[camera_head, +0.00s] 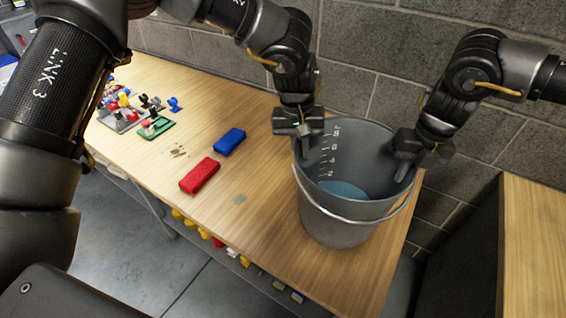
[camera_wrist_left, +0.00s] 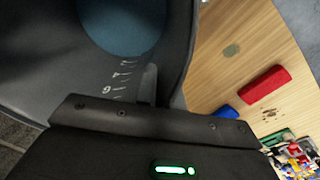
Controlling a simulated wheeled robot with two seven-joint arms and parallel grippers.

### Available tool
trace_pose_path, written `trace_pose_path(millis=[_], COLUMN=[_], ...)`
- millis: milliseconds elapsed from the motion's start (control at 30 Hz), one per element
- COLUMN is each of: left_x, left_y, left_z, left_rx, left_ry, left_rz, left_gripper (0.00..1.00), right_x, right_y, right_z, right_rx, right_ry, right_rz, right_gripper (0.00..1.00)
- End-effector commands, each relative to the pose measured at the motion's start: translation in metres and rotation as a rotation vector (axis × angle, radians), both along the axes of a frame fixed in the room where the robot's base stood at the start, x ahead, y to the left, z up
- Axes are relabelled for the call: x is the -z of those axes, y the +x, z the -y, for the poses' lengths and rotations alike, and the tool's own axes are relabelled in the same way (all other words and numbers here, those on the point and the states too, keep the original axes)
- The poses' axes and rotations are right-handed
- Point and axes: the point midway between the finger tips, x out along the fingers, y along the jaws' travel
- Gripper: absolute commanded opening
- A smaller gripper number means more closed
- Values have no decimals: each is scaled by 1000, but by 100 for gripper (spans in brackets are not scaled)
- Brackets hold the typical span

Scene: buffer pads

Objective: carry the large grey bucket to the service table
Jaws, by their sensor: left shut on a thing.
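The large grey bucket (camera_head: 345,222) stands upright near the right end of a wooden table, its wire handle lowered at the front. Its inside shows scale marks and a blue bottom or liquid; I cannot tell which. The bucket's wall (camera_wrist_left: 48,50) fills the upper left of the left wrist view. My left gripper (camera_head: 302,138) is shut on the bucket's left rear rim. My right gripper (camera_head: 422,150) is at the right rim, with a finger inside the bucket; its grip is not clear. Which surface is the service table, I cannot tell.
A red block (camera_head: 200,175) and a blue block (camera_head: 229,141) lie left of the bucket. Small coloured parts on a grey tray (camera_head: 118,121) and a green plate (camera_head: 156,129) are further left. Another wooden surface (camera_head: 535,245) is at right, past a dark gap. A block wall stands behind.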

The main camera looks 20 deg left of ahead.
Motion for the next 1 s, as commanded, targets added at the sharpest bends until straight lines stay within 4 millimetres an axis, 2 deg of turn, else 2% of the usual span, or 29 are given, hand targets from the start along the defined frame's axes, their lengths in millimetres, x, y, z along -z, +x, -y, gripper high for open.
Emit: trace_pose_path(millis=[67,100,233,500,633,767,1000], left_x=[9,6,5,4,-5,-28,-79], left_y=[1,1,1,0,1,0,0], left_z=[-6,-7,-5,-3,-3,-6,-11], left_rx=[-14,-14,-11,-6,-5,-6,-7], left_ry=[11,12,10,6,5,6,7], left_rz=[1,-2,-1,-1,1,4,4], left_gripper=[0,15,31,31,31,31,31], right_x=[8,5,4,4,4,4,4], right_y=[1,1,0,0,0,0,0], right_z=[5,6,4,2,2,1,1], right_rx=[12,12,8,4,3,2,2], right_ry=[-9,-9,-7,-4,-4,-3,-3], right_rz=[-1,-2,-1,-2,-2,-2,-1], right_gripper=[0,10,26,26,26,26,26])
